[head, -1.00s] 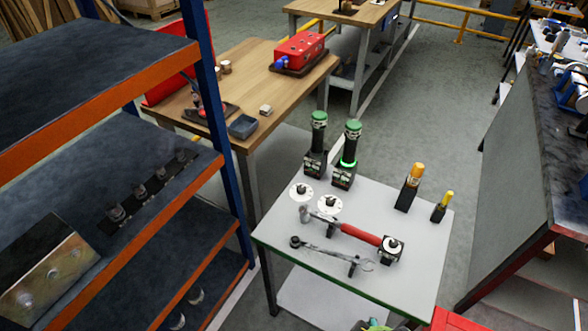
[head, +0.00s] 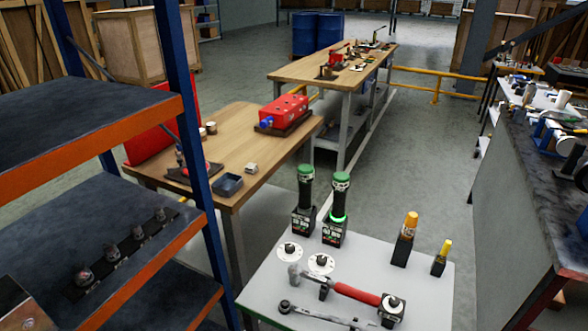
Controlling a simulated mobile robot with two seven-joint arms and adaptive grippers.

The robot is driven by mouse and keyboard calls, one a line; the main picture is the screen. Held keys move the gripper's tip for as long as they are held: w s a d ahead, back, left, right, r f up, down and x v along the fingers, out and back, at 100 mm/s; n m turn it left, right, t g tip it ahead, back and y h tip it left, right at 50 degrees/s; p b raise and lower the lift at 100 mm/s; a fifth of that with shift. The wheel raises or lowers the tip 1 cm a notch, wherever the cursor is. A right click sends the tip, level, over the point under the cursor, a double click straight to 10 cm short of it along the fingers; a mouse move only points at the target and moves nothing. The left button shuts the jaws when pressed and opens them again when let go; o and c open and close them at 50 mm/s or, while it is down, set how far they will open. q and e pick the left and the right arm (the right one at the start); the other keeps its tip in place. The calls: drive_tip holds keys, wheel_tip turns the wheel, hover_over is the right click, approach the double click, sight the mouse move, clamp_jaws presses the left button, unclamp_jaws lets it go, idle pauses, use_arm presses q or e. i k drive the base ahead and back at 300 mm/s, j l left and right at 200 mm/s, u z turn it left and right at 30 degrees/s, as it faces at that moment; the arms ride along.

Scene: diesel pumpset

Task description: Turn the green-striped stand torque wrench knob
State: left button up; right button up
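On the white table (head: 262,298), two upright black tools with green caps stand in dark stands at the back left. The left one (head: 304,195) shows no lit ring. The right one (head: 340,205) has a bright green ring low on its body. Small coloured marks show on both stands, too small to tell as stripes. A red-handled torque wrench (head: 352,293) lies across the table on small supports, near a dark block with a round knob (head: 392,304). I cannot tell which knob belongs to a green-striped stand. Neither of my grippers is in view.
Two white discs (head: 289,251), a metal wrench (head: 325,314) and orange (head: 405,240) and yellow (head: 441,258) topped tools share the table. A blue-orange shelf (head: 190,240) is at left, a wooden workbench (head: 230,150) behind. A dark-topped bench (head: 545,190) is at right.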

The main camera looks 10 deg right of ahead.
sight(394, 301)
drive_tip(key=z, duration=1.05)
drive_tip(key=k+j, duration=0.15)
drive_tip(key=j, duration=0.2)
drive_tip(key=k+j+z, duration=0.1)
drive_tip(key=j, duration=0.25)
drive_tip(key=k+j, duration=0.15)
drive_tip(key=j, duration=0.2)
